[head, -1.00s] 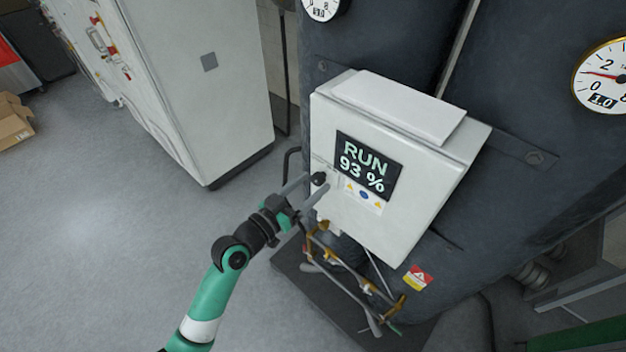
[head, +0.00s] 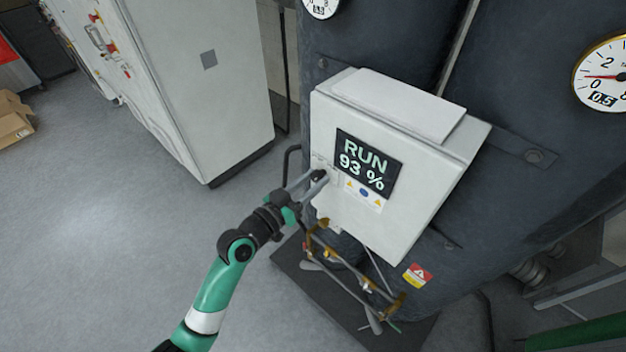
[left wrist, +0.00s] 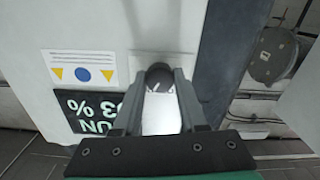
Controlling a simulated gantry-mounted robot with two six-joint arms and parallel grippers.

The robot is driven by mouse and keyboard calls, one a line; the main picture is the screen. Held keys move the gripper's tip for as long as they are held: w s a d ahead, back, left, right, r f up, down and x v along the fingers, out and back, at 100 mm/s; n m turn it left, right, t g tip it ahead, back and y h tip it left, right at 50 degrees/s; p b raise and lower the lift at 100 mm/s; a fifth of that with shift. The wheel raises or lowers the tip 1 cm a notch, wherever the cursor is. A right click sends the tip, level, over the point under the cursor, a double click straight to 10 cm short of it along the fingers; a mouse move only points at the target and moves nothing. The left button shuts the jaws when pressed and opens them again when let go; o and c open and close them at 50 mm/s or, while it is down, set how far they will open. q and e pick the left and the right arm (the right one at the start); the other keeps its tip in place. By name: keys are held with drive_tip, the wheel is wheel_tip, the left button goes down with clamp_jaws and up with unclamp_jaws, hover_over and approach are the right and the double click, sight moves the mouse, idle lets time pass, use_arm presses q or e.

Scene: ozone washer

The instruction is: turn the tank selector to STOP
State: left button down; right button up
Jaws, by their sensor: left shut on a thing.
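The tank selector is a small black knob (head: 318,175) on the front of the white control box (head: 395,225), left of the display. My left gripper (head: 314,178) is shut on the knob, one finger on each side. In the left wrist view the round knob (left wrist: 160,77) sits between the tips of the left gripper (left wrist: 160,84), over a pale label plate. The display (head: 366,163) reads RUN 93 %. The selector's position marks are too small to read, and the fingers partly hide the knob. My right gripper does not show.
A gauge (head: 603,75) on the dark tank at the right reads 0.5. Brass pipes and valves (head: 350,270) hang below the box. A yellow and blue sticker (head: 363,194) is under the display. A white cabinet (head: 205,95) stands to the left, with open floor before it.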

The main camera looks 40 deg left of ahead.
use_arm(q)
drive_tip(key=shift+n, duration=0.4)
drive_tip(key=n+p, duration=0.2)
drive_tip(key=n, duration=0.3)
drive_tip(key=shift+r, duration=0.1)
drive_tip(key=n+p, duration=0.2)
drive_tip(key=n, duration=0.4)
idle(0.3)
drive_tip(key=shift+c, duration=2.2)
unclamp_jaws()
